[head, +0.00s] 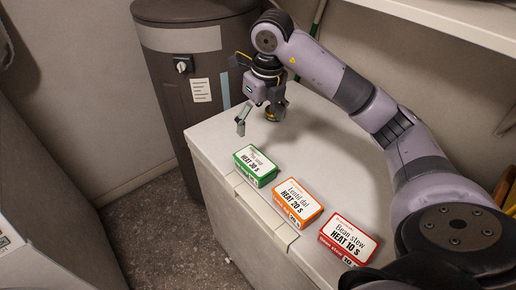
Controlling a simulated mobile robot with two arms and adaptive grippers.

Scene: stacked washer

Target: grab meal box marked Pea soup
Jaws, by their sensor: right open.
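The green meal box (256,166) lies on the white chest-like top, at the left end of a row of three boxes. Its small print seems to read Pea soup, with HEAT 30 S below. The orange box (297,203) is marked Lentil dal and the red box (347,240) Bean stew. My right gripper (258,119) is open and empty, its fingers pointing down. It is above and behind the green box, apart from it. My left gripper is not in view.
The boxes sit near the front edge of the white top (335,165), which is clear behind them. A dark cylindrical tank (175,75) stands at the back left. A white shelf (450,22) crosses the upper right.

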